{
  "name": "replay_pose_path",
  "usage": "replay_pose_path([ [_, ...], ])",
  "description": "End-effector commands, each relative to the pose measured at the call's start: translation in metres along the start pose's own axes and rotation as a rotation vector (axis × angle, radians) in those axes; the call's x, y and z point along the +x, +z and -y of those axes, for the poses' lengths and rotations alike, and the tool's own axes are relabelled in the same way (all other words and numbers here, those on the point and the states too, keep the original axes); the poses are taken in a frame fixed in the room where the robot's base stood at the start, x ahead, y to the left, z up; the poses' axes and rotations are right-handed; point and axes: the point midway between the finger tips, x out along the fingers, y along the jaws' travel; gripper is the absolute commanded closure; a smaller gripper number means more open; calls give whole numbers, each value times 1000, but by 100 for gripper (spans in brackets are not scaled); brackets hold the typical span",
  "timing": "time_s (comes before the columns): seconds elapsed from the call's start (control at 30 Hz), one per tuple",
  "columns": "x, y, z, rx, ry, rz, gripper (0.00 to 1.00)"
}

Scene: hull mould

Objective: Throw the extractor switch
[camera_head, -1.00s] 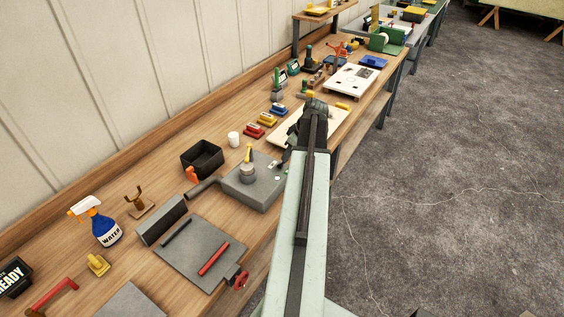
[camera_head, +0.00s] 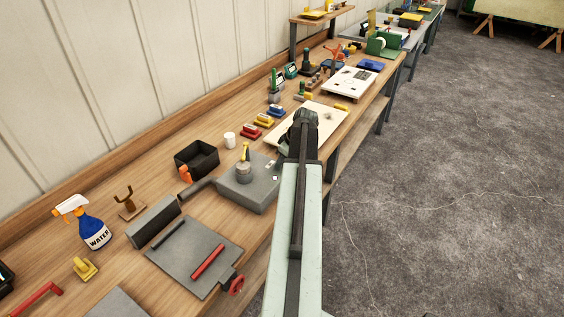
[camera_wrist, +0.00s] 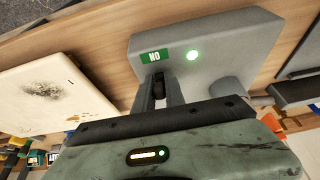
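A grey extractor box (camera_head: 240,193) sits on the bench in the head view, with a pale light on its right side. In the wrist view, the grey box (camera_wrist: 215,48) fills the top middle. My gripper (camera_wrist: 158,80) is at the box's near edge, just below the label. A small dark part shows between its fingers; I cannot tell whether it is the switch or whether the fingers touch it. In the head view my arm hides the fingertips.
A stained cream board (camera_head: 310,122) lies beyond the box. A black bin (camera_head: 196,158) and a white cup (camera_head: 229,139) stand behind it. A grey plate with a red bar (camera_head: 208,261) lies nearer. Open floor is on the right.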

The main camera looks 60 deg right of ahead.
Motion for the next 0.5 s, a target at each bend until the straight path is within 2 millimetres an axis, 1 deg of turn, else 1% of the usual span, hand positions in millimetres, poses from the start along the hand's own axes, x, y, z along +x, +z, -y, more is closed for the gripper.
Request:
replay_pose_path([
  [0.03, -1, 0, -2, 1, 11, -1, 100],
  [0.27, -2, -3, -1, 0, 10, 47, 100],
  [0.5, -2, -10, -1, -2, 8, 199, 100],
])
